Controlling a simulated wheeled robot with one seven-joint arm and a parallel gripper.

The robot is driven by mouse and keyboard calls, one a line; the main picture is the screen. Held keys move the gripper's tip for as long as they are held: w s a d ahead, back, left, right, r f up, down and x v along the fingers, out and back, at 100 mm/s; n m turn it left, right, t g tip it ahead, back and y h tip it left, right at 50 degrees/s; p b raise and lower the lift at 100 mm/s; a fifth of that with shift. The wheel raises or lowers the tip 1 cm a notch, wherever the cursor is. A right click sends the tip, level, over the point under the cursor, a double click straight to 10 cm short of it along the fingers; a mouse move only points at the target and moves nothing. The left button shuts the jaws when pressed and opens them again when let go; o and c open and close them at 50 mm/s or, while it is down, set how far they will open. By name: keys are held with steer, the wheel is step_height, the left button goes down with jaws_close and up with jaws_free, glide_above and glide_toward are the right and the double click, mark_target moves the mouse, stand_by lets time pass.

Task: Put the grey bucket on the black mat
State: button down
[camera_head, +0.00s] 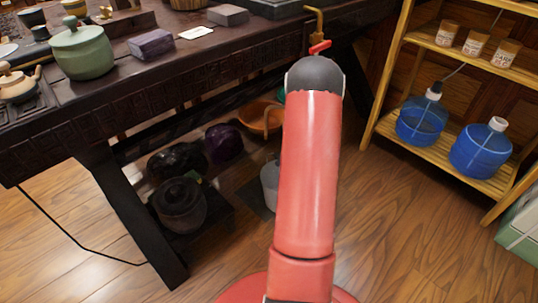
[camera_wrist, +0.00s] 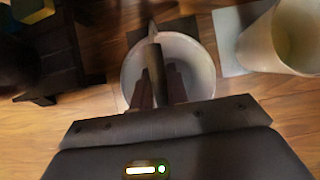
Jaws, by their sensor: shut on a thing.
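The grey bucket (camera_wrist: 203,68) is under my gripper (camera_wrist: 160,75) in the wrist view, its round pale opening facing up. My gripper is shut on a dark bar that crosses above the opening, seemingly the bucket's handle. In the head view the bucket (camera_head: 269,187) shows as a pale grey strip left of my arm, which hides the rest of it. The black mat (camera_head: 251,193) is a dark patch on the floor beside and behind the bucket. It also shows past the bucket's far rim in the wrist view (camera_wrist: 186,26). I cannot tell whether the bucket touches it.
A cream container (camera_wrist: 272,45) stands right of the bucket, near a light grey square (camera_wrist: 228,42). A dark lidded pot (camera_head: 180,203) and an orange basin (camera_head: 262,117) are under the dark table (camera_head: 200,72). A wooden shelf (camera_head: 380,128) stands at right. Floor between is clear.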

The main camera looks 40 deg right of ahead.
steer(key=w, duration=0.3)
steer(key=shift+w+a, duration=0.1)
steer(key=shift+w, duration=0.05)
steer(key=w, duration=0.4)
steer(key=shift+a+p, duration=0.2)
steer(key=shift+p, duration=0.15)
steer(key=shift+s+f+b, duration=0.1)
steer(key=shift+f+b, duration=0.25)
steer(key=shift+f, duration=0.4)
steer(key=shift+f, duration=0.15)
steer(key=c, duration=1.4)
jaws_free()
